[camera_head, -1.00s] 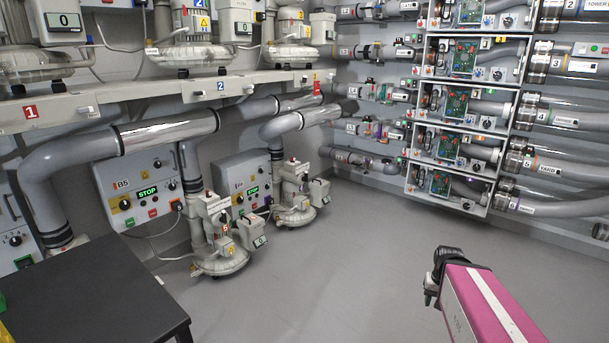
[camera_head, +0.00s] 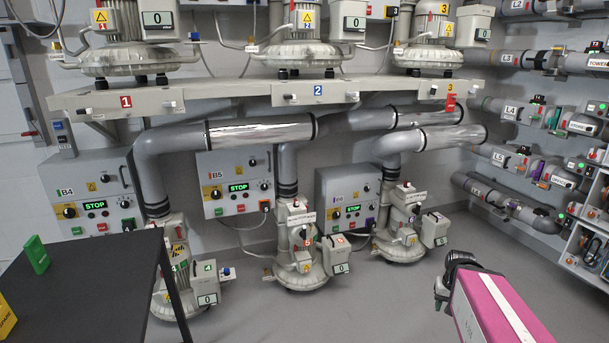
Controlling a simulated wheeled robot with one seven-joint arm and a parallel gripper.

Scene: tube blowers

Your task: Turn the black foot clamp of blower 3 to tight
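My gripper (camera_head: 442,291) is black, at the end of my pink arm at lower right, low and well apart from blower 3. Its fingers are too small and dark to tell open or shut.
The shelf (camera_head: 230,94) also carries blowers 1 (camera_head: 130,45) and 2 (camera_head: 305,45). Below stand several floor blowers, grey pipes and control boxes. A black table (camera_head: 100,285) is at lower left. Pipe racks line the right wall. Grey floor (camera_head: 370,305) is clear in front.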

